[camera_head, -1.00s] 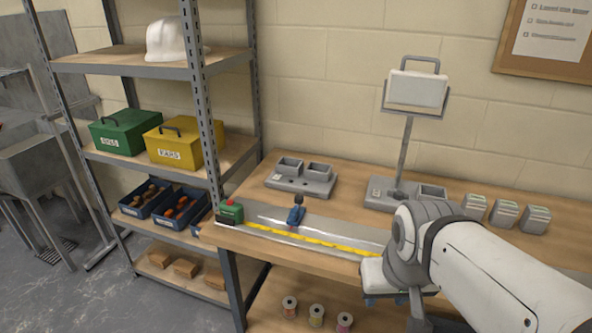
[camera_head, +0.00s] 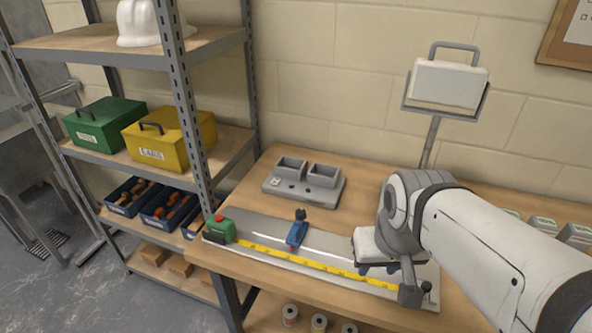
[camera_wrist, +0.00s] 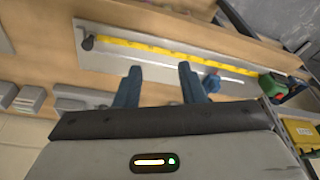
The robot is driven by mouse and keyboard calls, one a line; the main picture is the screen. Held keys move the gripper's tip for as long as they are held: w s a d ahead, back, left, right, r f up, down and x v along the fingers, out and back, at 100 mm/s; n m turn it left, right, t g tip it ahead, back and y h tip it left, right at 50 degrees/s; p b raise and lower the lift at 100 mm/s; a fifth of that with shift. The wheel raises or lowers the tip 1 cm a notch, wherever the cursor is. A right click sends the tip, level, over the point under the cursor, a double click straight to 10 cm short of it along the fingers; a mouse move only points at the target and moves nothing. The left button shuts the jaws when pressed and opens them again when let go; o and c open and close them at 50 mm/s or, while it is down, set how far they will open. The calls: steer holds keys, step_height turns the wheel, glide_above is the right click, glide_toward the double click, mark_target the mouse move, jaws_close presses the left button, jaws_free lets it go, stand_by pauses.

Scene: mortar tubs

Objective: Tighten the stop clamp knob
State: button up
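The stop clamp (camera_head: 297,232) is a small blue block with a dark knob (camera_head: 300,214) on top. It sits across the grey rail plate (camera_head: 325,243), beside the yellow tape strip (camera_head: 300,261). My gripper (camera_head: 377,269) is over the right part of the plate, to the right of the clamp and apart from it. In the wrist view my two blue fingers (camera_wrist: 160,75) are spread with nothing between them. The clamp (camera_wrist: 211,84) shows there just right of the right finger, and its knob is hard to make out.
A green tape case (camera_head: 220,229) stands at the plate's left end, and a dark knob (camera_head: 427,287) at its right end. A grey holder (camera_head: 304,183) lies behind the plate. The lamp (camera_head: 447,85) stands behind my arm. Shelving (camera_head: 190,100) rises at the left.

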steer(key=shift+o, duration=1.1)
steer(key=shift+w+a, duration=0.1)
steer(key=shift+w, duration=0.05)
steer(key=shift+o, duration=0.2)
steer(key=w+a+r+n, duration=0.1)
steer(key=w+a+n, duration=0.1)
steer(key=w, duration=0.4)
steer(key=w+a+r+n+g, duration=0.1)
steer(key=w+a+n, duration=0.1)
steer(key=w+n, duration=0.3)
steer(key=shift+w+g+p, duration=0.3)
steer(key=shift+w+p, duration=0.15)
steer(key=shift+w, duration=0.35)
steer(key=n+g, duration=0.2)
steer(key=n, duration=0.6)
glide_above(301, 211)
steer(key=f, duration=0.5)
steer(key=shift+s+d+f+p, duration=0.15)
steer(key=shift+d+f+p, duration=0.1)
steer(key=shift+p, duration=0.15)
steer(key=shift+w+a+f+n, duration=0.25)
steer(key=shift+w+f+n, duration=0.1)
steer(key=shift+f+n, duration=0.2)
steer(key=f+p, duration=0.1)
steer(key=f, duration=0.6)
steer(key=shift+s+f, duration=0.15)
steer(key=shift+s, duration=0.05)
steer(key=shift+c, duration=0.6)
steer(key=c, duration=0.9)
